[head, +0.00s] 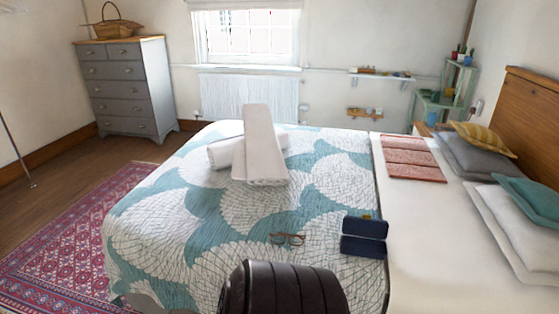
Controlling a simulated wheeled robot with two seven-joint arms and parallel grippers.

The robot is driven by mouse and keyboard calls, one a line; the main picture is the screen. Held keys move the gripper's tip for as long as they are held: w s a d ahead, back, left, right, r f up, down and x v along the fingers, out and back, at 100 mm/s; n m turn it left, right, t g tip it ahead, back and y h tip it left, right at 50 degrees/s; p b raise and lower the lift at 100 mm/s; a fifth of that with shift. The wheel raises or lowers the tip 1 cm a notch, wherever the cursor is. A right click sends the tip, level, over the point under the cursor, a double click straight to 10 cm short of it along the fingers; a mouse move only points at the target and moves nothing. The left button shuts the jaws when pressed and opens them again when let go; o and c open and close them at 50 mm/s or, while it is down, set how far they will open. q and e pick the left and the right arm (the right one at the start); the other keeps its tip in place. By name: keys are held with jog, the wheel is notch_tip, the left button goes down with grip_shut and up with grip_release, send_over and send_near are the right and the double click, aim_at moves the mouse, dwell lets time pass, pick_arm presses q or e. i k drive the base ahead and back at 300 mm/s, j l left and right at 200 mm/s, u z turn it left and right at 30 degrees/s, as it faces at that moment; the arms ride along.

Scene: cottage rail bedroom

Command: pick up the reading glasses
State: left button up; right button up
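The reading glasses (287,239) lie on the patterned teal-and-white bedspread (190,240), near the front middle of the bed. They look small, with thin brownish frames. An open dark blue glasses case (363,246) lies just to their right on the bedspread. Neither of my grippers shows in the head view.
A dark ribbed rounded thing (285,290) stands at the bottom edge, just in front of the glasses. White rolled towels (262,150) lie farther back on the bed. Folded reddish cloths (410,158) and pillows (505,220) are at the right. A patterned rug (70,235) covers the floor at left.

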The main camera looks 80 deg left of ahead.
aim_at(278, 239)
jog(key=u, duration=2.65)
jog(key=l+u, duration=0.1)
jog(key=u, duration=0.3)
jog(key=l+u, duration=0.1)
jog(key=u, duration=0.35)
jog(key=l+u, duration=0.15)
jog(key=u, duration=0.25)
jog(key=i, duration=0.05)
